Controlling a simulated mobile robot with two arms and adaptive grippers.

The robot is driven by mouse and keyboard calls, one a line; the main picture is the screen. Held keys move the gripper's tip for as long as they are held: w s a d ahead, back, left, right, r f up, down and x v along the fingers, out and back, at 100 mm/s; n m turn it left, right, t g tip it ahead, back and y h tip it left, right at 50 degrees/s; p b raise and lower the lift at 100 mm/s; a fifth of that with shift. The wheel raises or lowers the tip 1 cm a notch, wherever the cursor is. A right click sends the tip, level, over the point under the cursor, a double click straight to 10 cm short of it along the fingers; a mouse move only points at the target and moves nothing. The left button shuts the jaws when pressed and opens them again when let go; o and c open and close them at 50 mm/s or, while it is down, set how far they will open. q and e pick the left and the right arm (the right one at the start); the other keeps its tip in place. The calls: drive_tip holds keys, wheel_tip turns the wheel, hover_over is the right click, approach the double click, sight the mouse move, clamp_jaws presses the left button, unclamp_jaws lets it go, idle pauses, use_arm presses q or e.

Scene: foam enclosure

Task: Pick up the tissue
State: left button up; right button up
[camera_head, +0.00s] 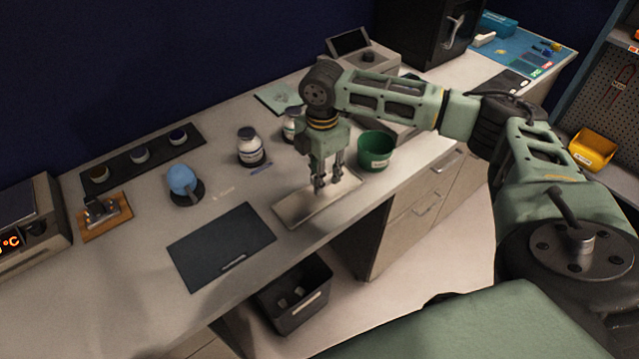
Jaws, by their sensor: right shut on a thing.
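My left gripper is not in view.
A green cup (376,150) stands close to the right of my right gripper. White bottles (250,148) stand to its left, with one partly behind the gripper. A dark mat (220,245) lies on the left. A black bin (294,296) is below the counter edge.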

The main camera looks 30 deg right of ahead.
drive_tip(key=s+d+r+b, duration=0.2)
drive_tip(key=s+r, duration=0.4)
drive_tip(key=s, duration=0.5)
drive_tip(key=shift+d+r, duration=0.15)
drive_tip(key=shift+d, duration=0.05)
drive_tip(key=shift+o, duration=0.2)
drive_tip(key=shift+w, duration=0.1)
